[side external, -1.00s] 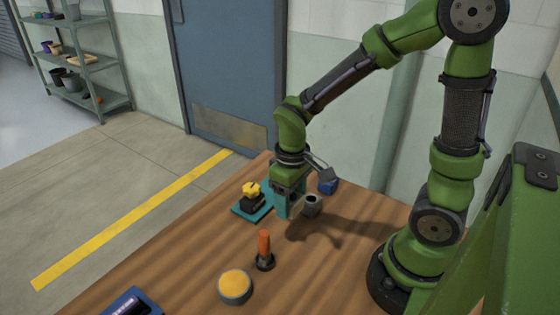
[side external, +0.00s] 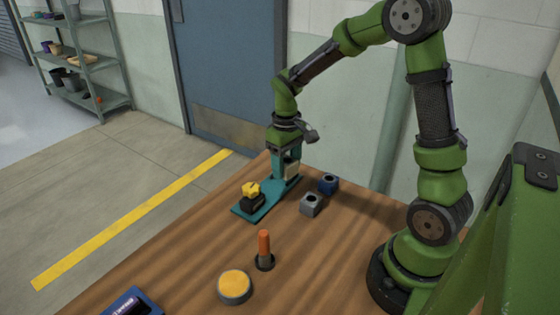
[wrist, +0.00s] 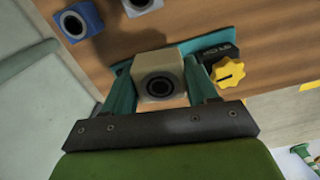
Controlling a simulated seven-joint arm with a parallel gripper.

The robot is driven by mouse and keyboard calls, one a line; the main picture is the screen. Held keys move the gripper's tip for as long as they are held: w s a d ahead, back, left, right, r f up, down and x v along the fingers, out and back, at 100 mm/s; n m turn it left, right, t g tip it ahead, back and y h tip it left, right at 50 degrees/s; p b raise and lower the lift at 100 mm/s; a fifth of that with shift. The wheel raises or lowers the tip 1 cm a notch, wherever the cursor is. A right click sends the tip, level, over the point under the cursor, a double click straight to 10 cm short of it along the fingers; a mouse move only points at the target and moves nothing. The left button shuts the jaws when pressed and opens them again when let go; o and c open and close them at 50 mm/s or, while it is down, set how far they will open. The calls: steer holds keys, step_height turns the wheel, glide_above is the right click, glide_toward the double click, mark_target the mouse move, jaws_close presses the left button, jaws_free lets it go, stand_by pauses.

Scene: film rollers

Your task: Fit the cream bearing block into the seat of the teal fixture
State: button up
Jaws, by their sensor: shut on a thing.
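My gripper (side external: 286,174) is shut on the cream bearing block (wrist: 160,76), which sits between its two teal fingers in the wrist view, its dark round bore facing the camera. In the side view the cream block (side external: 292,171) is partly covered by the fingers. The teal fixture (side external: 268,202) lies on the table as a long plate, with a black clamp and yellow knob (side external: 251,189) at its near end. My gripper and the block are at the far end of the plate. The block hides the seat, and I cannot tell whether it touches the fixture.
A grey block (side external: 311,204) and a blue block (side external: 328,184), each with a round hole, stand right of the fixture. An orange-topped post (side external: 264,250) and a yellow-topped round button (side external: 235,286) stand nearer. The wooden table (side external: 340,245) is clear toward my base.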

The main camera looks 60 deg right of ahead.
mark_target(274, 190)
steer(key=w+d+n, duration=0.2)
steer(key=w+d, duration=0.3)
steer(key=d, duration=0.1)
steer(key=shift+s+f, duration=0.1)
steer(key=shift+f, duration=3.45)
steer(key=shift+f, duration=0.1)
